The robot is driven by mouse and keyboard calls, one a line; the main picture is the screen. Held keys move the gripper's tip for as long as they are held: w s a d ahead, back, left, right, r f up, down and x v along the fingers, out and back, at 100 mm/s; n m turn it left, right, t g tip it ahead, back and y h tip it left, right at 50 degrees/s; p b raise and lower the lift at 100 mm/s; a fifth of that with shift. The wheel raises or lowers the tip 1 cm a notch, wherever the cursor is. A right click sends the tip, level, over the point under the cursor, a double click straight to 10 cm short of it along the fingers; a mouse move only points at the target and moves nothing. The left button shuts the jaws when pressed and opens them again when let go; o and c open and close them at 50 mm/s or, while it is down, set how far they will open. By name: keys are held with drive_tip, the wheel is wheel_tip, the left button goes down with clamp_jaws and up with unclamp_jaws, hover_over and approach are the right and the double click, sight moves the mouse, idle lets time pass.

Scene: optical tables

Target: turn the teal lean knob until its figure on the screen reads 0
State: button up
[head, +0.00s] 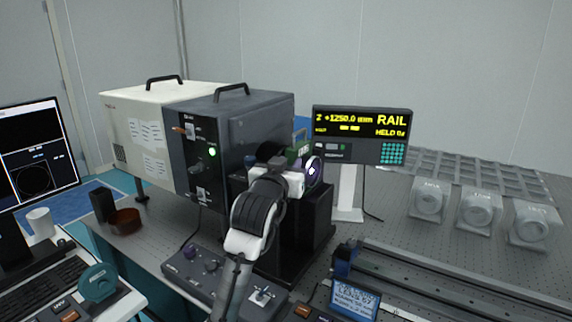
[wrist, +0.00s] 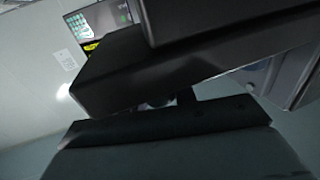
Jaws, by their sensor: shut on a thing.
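My gripper (head: 296,168) is at the dark mount in front of the grey box, beside a purple-rimmed round optic (head: 314,171). A green block (head: 300,148) shows just behind it. In the wrist view my dark fingers (wrist: 165,108) are close together on a small part that they mostly hide. I cannot make out its colour or tell whether it is the teal lean knob. The blue screen (head: 354,299) at the front carries several lines of text, too small to read for a lean figure. The black display (head: 362,134) reads Z +1250.0 mm, RAIL, HELD 0s.
The grey box (head: 240,130) stands left of the mount. A dark rail (head: 440,278) runs along the front right. Several round-windowed holders (head: 429,200) stand on the right of the perforated table. A knobbed control box (head: 205,268) lies in front. A teal disc (head: 97,283) is at lower left.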

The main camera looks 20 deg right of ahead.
drive_tip(key=shift+s+d+m+g+h+b, duration=0.1)
drive_tip(key=shift+m+g+h+b, duration=0.25)
drive_tip(key=shift+m+g+h, duration=0.95)
drive_tip(key=shift+s+d+m+g+h+b, duration=0.1)
drive_tip(key=shift+m+g+h+b, duration=0.25)
drive_tip(key=shift+m+g+h, duration=0.9)
drive_tip(key=shift+g, duration=0.45)
drive_tip(key=o, duration=1)
drive_tip(key=b+v, duration=0.3)
drive_tip(key=v, duration=1)
drive_tip(key=shift+s+a+b, duration=0.3)
drive_tip(key=shift+b, duration=0.05)
